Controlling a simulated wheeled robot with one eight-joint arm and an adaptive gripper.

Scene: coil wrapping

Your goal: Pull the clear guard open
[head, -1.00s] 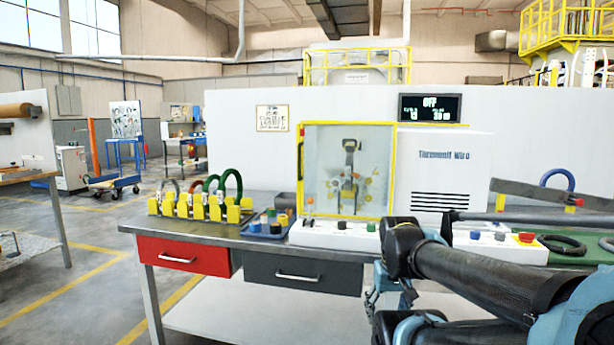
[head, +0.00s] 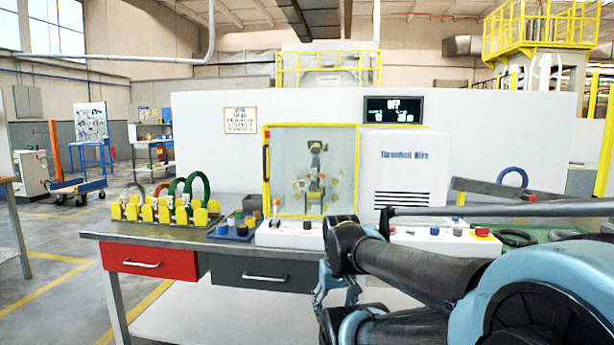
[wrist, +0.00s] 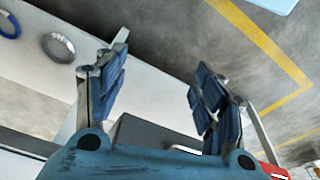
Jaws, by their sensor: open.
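The clear guard (head: 290,172) is a see-through panel in a yellow frame on the front of the white wrapping machine (head: 408,165). It looks shut, with a dark handle (head: 266,162) on its left edge. Machine parts show behind the panel. In the head view my gripper (head: 322,285) hangs low in front of the bench, below and apart from the guard, partly hidden by my arm. In the wrist view my gripper (wrist: 155,90) is open and empty, its two blue-padded fingers wide apart above the floor and a pale surface.
The bench (head: 225,246) has a red drawer (head: 150,262) and a grey drawer (head: 262,275). A yellow rack (head: 165,212) with coils and a blue tray (head: 232,234) stand left of the guard. A control panel (head: 290,233) sits below it.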

